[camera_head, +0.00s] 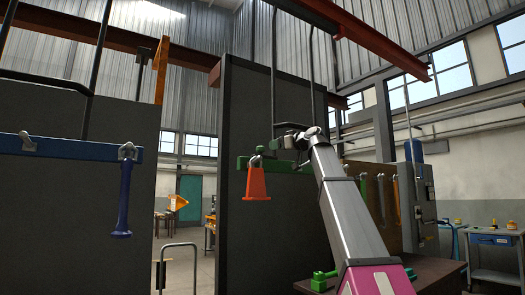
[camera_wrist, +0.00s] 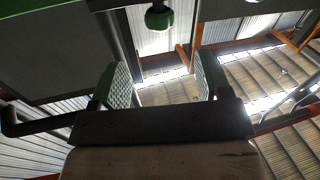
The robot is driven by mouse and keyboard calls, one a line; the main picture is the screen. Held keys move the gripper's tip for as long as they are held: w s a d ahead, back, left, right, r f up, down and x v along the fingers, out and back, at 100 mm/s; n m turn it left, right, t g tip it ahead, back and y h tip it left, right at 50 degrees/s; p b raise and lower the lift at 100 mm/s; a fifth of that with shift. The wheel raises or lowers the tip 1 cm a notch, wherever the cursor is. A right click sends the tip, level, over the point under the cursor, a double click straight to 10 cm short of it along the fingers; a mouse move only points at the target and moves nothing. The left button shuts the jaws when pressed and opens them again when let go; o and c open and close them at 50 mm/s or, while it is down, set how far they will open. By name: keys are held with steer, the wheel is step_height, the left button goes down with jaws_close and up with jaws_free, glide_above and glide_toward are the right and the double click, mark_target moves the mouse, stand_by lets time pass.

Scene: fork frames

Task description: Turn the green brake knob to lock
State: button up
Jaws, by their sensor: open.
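A dark green knob (camera_wrist: 160,17) hangs at the top of the wrist view, beyond my fingertips and roughly between them. My gripper (camera_wrist: 158,62) is open and empty, its two green-padded fingers wide apart, not touching the knob. In the head view my arm reaches up to a green bar (camera_head: 300,166) on a dark panel. There the wrist and gripper are small and partly overlap the bar, and I cannot make out the knob clearly. An orange tapered piece (camera_head: 257,184) hangs from the bar by a grey shackle, left of my wrist.
A tall dark panel (camera_head: 240,100) stands behind the bar. A blue bar (camera_head: 75,148) with a hanging blue piece (camera_head: 124,205) is at the left. Green parts (camera_head: 322,281) lie on a dark table beside my arm.

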mark_target(264, 149)
steer(key=x, duration=1)
steer(key=shift+f, duration=0.1)
steer(key=c, duration=0.9)
